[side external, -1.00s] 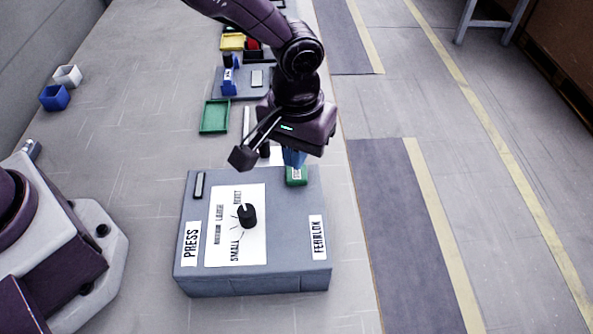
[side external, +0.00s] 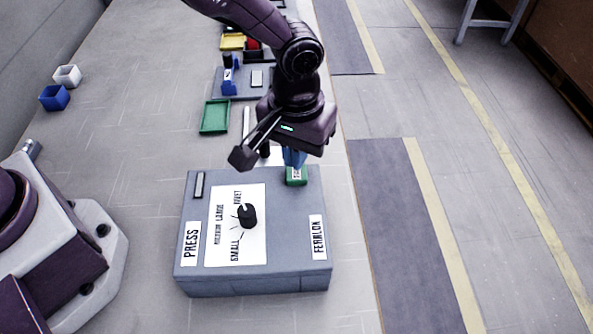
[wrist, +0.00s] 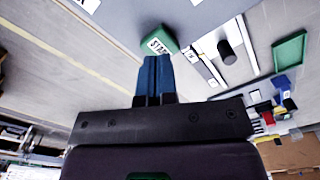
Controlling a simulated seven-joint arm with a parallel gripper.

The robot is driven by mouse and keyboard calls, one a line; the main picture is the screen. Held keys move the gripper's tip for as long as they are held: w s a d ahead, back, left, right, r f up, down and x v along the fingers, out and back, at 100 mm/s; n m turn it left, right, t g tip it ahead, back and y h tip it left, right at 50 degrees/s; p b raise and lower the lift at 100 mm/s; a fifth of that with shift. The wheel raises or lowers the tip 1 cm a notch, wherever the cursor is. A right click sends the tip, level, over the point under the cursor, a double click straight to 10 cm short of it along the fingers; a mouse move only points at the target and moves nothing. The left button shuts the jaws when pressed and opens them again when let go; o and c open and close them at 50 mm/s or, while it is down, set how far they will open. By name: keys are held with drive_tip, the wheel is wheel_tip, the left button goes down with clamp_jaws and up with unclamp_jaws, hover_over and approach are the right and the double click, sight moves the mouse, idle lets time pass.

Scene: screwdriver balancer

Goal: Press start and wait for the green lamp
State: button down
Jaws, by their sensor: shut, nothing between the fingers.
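The grey control box (side external: 290,272) stands on the table with a black knob (side external: 247,215) on a white dial plate and labels reading PRESS and FERRLOK. The green start button (side external: 296,180) is at the box's far right corner; in the wrist view (wrist: 160,40) part of its START label shows. My gripper (side external: 293,158), with blue fingers (wrist: 153,75), is shut and empty, its tips at the green button. I cannot tell whether the tips touch or press it. A small dark slot-like piece (side external: 199,185) lies at the box's far left. No lit green lamp is clear to me.
Behind the box are a green tray (side external: 214,117), a blue stand (side external: 229,78) on a grey base, and yellow and red bins. A white cup (side external: 68,75) and blue cup (side external: 54,97) stand at far left. The table's right edge runs close beside the box.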

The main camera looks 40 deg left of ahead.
drive_tip(key=shift+f, duration=1.3)
idle(0.6)
idle(0.5)
drive_tip(key=shift+r, duration=3.5)
wheel_tip(320, 180, up, 6)
